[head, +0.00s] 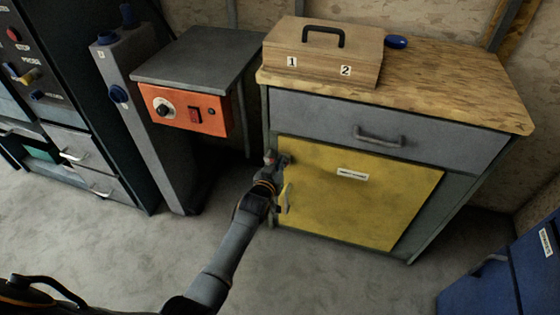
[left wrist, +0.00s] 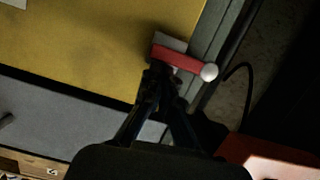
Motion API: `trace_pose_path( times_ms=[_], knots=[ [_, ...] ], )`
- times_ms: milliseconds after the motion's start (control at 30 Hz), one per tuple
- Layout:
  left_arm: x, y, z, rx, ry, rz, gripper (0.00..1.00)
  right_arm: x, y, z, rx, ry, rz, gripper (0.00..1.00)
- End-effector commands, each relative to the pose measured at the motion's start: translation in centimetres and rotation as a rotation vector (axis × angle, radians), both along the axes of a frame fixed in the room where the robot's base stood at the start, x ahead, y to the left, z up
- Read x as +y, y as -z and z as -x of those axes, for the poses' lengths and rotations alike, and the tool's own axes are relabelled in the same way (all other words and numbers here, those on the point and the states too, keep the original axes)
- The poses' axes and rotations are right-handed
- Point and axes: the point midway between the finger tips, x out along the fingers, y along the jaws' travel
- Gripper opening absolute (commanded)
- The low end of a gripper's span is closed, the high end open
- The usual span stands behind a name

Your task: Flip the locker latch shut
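The yellow locker door (head: 350,195) is closed flush in the grey cabinet, below a drawer. The latch (left wrist: 180,58) has a red lever with a white ball knob on a grey plate, at the door's edge. In the left wrist view the lever lies crosswise, its knob over the grey frame. In the head view only a small reddish bit of the latch (head: 269,158) shows beside my gripper. My left gripper (head: 279,160) is at the latch, its fingers (left wrist: 160,76) drawn together against or just beside the lever's inner end. Contact is unclear. My right gripper is out of view.
The grey drawer (head: 420,138) with a bar handle sits above the door. A wooden box (head: 325,55) and a blue round object (head: 396,42) stand on top. An orange control panel (head: 185,108) is left of the cabinet. A blue chest (head: 510,275) stands at lower right.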

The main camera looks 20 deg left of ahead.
Motion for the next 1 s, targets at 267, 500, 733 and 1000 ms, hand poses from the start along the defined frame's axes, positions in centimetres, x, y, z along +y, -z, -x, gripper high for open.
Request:
trace_pose_path(
  times_ms=[267, 500, 733, 1000],
  knots=[
    [-0.1, 0.3, 0.1, 0.005, 0.001, 0.001, 0.0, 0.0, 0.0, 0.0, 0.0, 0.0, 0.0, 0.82],
    [0.0, 0.2, 0.3, 0.004, 0.001, 0.001, 0.0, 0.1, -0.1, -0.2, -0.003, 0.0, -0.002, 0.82],
    [0.1, -0.5, 3.1, 0.003, 0.001, 0.0, 0.0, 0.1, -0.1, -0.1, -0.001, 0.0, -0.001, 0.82],
    [0.4, -1.9, 8.4, 0.002, 0.0, 0.0, 0.0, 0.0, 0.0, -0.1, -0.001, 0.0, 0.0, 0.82]
  ],
)
